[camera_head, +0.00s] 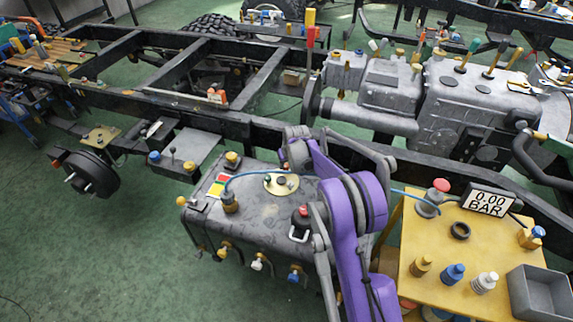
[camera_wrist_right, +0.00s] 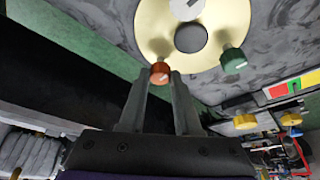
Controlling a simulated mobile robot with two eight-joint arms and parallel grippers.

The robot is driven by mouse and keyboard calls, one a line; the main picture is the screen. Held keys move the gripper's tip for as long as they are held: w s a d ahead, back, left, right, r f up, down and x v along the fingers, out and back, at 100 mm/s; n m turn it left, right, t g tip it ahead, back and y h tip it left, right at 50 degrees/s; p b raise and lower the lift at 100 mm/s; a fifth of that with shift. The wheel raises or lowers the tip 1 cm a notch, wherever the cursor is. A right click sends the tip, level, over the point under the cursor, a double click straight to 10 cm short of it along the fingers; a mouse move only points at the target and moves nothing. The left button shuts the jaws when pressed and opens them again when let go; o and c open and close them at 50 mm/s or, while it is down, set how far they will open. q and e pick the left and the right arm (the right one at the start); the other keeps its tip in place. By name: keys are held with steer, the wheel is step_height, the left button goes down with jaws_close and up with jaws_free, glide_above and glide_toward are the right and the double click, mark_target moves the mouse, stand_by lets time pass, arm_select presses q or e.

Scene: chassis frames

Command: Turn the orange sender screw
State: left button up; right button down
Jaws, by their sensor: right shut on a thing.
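The orange sender screw (camera_wrist_right: 160,72) is a small knob with a pale mark on top, at the rim of a round cream sender plate (camera_wrist_right: 155,38). My right gripper (camera_wrist_right: 160,84) has its two fingertips on either side of the screw and is shut on it. A green screw (camera_wrist_right: 233,61) sits on the same plate, clear of the fingers. In the head view the sender plate (camera_head: 281,194) lies on top of the grey tank (camera_head: 255,222), and my right gripper (camera_head: 290,168) reaches its far edge; the orange screw is hidden there. My left gripper is not in view.
The black chassis rail (camera_head: 265,133) runs behind.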

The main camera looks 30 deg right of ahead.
steer(key=shift+n, duration=0.4)
steer(key=n, duration=0.1)
steer(key=n+y, duration=0.1)
steer(key=n, duration=0.1)
steer(key=n+y, duration=0.1)
steer(key=shift+d+n, duration=0.25)
steer(key=shift+n, duration=0.15)
steer(key=n+y, duration=0.1)
steer(key=n, duration=0.2)
steer(key=n+g+y+p, duration=0.1)
steer(key=n, duration=0.2)
steer(key=shift+w+d+n+g, duration=0.15)
steer(key=shift+d+n+g, duration=0.05)
steer(key=shift+n+g, duration=0.1)
steer(key=n+g+y+p, duration=0.1)
steer(key=n, duration=0.2)
steer(key=shift+w+p, duration=0.1)
steer(key=shift+p, duration=0.25)
steer(key=shift+w+n+g+p, duration=0.1)
steer(key=shift+n+g+p, duration=0.8)
steer(key=shift+n, duration=0.9)
steer(key=c, duration=0.6)
jaws_free()
